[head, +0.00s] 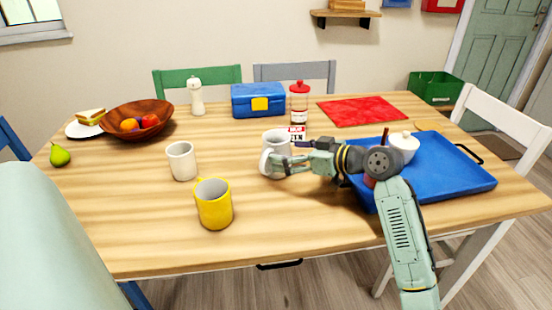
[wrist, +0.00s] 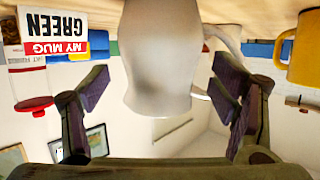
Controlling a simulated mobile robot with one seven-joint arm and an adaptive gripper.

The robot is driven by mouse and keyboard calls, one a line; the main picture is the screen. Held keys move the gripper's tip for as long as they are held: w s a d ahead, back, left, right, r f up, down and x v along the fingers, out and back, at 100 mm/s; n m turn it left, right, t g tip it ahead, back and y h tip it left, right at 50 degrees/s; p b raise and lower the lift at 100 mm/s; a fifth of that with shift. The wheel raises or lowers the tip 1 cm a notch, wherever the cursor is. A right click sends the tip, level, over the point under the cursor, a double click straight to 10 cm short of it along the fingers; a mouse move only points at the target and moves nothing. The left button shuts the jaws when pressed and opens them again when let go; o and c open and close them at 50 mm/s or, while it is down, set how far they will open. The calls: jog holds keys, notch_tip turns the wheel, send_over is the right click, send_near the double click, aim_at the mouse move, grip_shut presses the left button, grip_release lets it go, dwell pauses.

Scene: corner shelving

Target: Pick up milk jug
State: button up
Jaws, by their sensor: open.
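The white milk jug (head: 276,142) stands on the wooden table near its middle, with its handle toward the left front. My gripper (head: 286,158) reaches in from the right at the jug's height, its fingers close to the jug's side. In the wrist view, which is upside down, the jug (wrist: 160,55) fills the space between the two open fingers (wrist: 162,85). A gap shows on both sides of it. Whether either finger touches the jug cannot be told. Part of the jug's right side is hidden by my gripper in the head view.
A yellow mug (head: 214,204) and a white cup (head: 182,161) stand left of the jug. A small sign (head: 297,131) and a red-lidded jar (head: 299,103) are behind it. A blue tray (head: 450,175) lies right, under my arm. The front-middle table is clear.

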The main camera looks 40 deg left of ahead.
aim_at(278, 144)
jog(key=shift+p+x, duration=0.45)
jog(key=shift+x, duration=1.55)
jog(key=shift+f, duration=0.1)
jog(key=shift+c, duration=0.5)
jog(key=c, duration=1.2)
jog(key=shift+r, duration=0.3)
jog(key=shift+c, duration=0.2)
jog(key=shift+r+b, duration=0.4)
jog(key=shift+r, duration=0.7)
jog(key=s+d+r+b, duration=0.2)
jog(key=s+d+b, duration=0.1)
jog(key=s+d, duration=0.6)
jog(key=shift+s, duration=2.05)
jog(key=shift+d+r, duration=0.1)
jog(key=shift+r, duration=0.05)
